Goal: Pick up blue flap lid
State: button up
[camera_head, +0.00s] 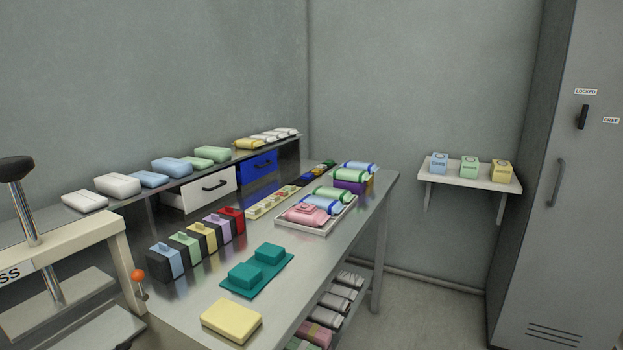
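A row of dark boxes with coloured parts and small raised tabs stands on the left of the metal table. The nearest has a light-blue part (176,261), which looks like the blue flap lid, with a blue tab on top. Behind it in the row are green (189,247), yellow (209,239), purple (219,227) and red (232,219) ones. The blue one stands upright and nothing touches it from the front. My gripper is not in view.
A press (70,245) with an orange-knobbed lever (138,276) stands at the near left. A yellow block (232,321) and a teal mat (250,290) with teal blocks lie in front of the row. A tray (290,228) with wrapped packs is farther back.

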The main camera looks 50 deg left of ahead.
aim_at(306, 177)
jog(key=z, duration=0.05)
jog(key=i, duration=1.65)
jog(key=u, duration=2.85)
jog(key=i, duration=1.05)
jog(key=z, duration=0.1)
